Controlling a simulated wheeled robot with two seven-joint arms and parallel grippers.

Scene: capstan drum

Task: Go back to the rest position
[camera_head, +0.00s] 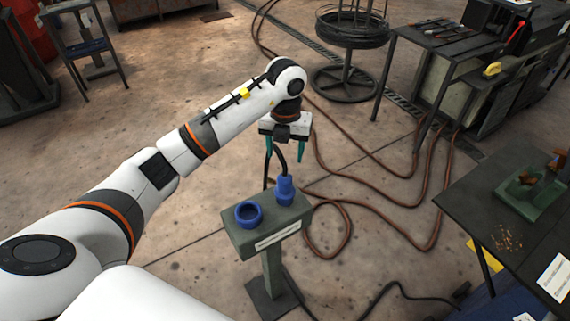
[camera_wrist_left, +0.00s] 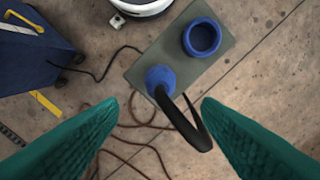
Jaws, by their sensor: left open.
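My left gripper (camera_head: 285,147) has teal fingers and is open, hanging fingertips down just behind and above a small grey-green pedestal (camera_head: 242,236). In the left wrist view the two fingers (camera_wrist_left: 160,108) are wide apart with nothing gripped between them. A blue plug (camera_head: 285,190) with a black cable stands at the pedestal's right; it also shows in the left wrist view (camera_wrist_left: 160,78). The cable rises near the gripper and curves over. An open blue ring socket (camera_head: 249,213) is at the pedestal's left. My right gripper is not in view.
Brown hoses (camera_head: 372,202) lie on the floor behind and right of the pedestal. A dark table (camera_head: 475,205) with a green fixture (camera_head: 525,200) is at right. A wire reel stand (camera_head: 347,85) and a machine bench (camera_head: 440,80) stand at the back. Floor left of the pedestal is clear.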

